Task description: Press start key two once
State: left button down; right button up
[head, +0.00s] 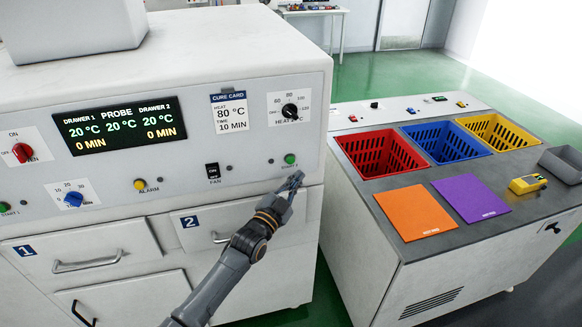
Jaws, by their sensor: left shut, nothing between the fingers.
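The start key two is a green round button (290,159) at the right end of the white machine's front panel, above drawer 2. My left gripper (297,177) is shut and empty. Its fingertips are just below and slightly right of the green button; whether they touch the panel I cannot tell. The button's face is in plain view. The display (120,125) reads 20 °C for drawer 1, probe and drawer 2, and 0 min for both drawers. My right gripper is not in view.
Drawer 2 (251,217) is closed under my left gripper. Heat 2 knob (290,111) sits above the button, fan switch (213,171) to its left. A side bench to the right holds red (347,141), blue (412,128) and yellow (466,119) baskets.

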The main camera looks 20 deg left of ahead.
aim_at(291, 160)
pick_arm(q)
jog(key=w+a+b, duration=0.2)
jog(key=w, duration=0.1)
jog(key=shift+w+a, duration=0.15)
dwell(0.7)
dwell(0.8)
jog(key=shift+w+a+b, duration=0.2)
jog(key=shift+w+b, duration=0.1)
jog(key=shift+w, duration=0.05)
jog(key=shift+w+a+b, duration=0.25)
jog(key=shift+w+b, duration=0.1)
dwell(0.7)
jog(key=shift+r, duration=0.1)
jog(key=shift+s+d+p, duration=0.45)
jog(key=shift+s+p, duration=0.2)
jog(key=shift+s, duration=0.1)
